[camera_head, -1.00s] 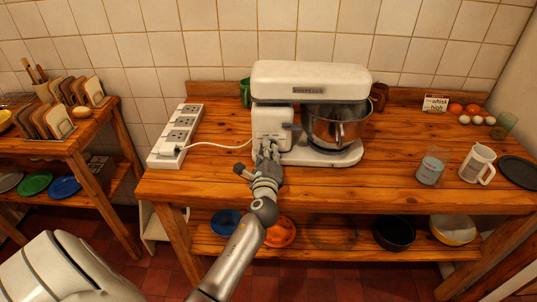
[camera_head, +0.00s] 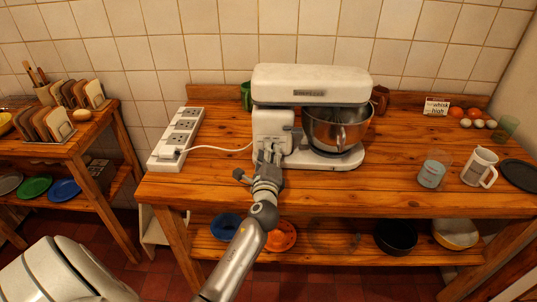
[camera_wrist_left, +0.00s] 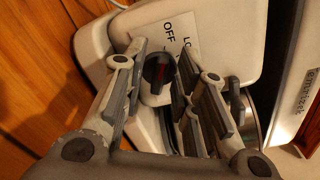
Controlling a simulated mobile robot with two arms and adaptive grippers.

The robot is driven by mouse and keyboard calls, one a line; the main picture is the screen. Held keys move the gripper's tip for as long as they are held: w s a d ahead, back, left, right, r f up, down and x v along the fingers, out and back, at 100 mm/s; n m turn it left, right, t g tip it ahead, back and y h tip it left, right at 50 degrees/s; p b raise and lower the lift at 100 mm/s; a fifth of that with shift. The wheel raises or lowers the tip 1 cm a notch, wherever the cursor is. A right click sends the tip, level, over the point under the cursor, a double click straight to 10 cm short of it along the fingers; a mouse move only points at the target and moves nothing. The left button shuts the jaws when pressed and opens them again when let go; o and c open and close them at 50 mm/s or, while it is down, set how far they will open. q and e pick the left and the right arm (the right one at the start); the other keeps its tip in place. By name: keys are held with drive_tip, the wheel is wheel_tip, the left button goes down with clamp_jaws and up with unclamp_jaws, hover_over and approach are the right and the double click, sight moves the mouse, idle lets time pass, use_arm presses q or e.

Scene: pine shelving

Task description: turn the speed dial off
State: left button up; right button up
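The stand mixer (camera_head: 310,84) is white with a steel bowl (camera_head: 338,128) and stands on the wooden table. A white label (camera_wrist_left: 172,36) reading "OFF" and a partly hidden "LO" is just beyond the dial. My left gripper (camera_head: 269,152) is at the front of the mixer base. In the left wrist view the left gripper (camera_wrist_left: 161,60) has its fingers apart, one on each side of the dial; firm contact is not visible. The dial is hidden by the gripper in the head view. My right gripper is not in view.
A white power strip (camera_head: 176,138) with a plugged-in cord (camera_head: 220,149) lies left of the mixer. A glass (camera_head: 432,170), a white mug (camera_head: 480,166) and a dark round plate (camera_head: 520,174) stand at the right. The tabletop right of the mixer is mostly clear.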

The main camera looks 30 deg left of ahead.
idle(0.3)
use_arm(q)
drive_tip(key=v, duration=1.2)
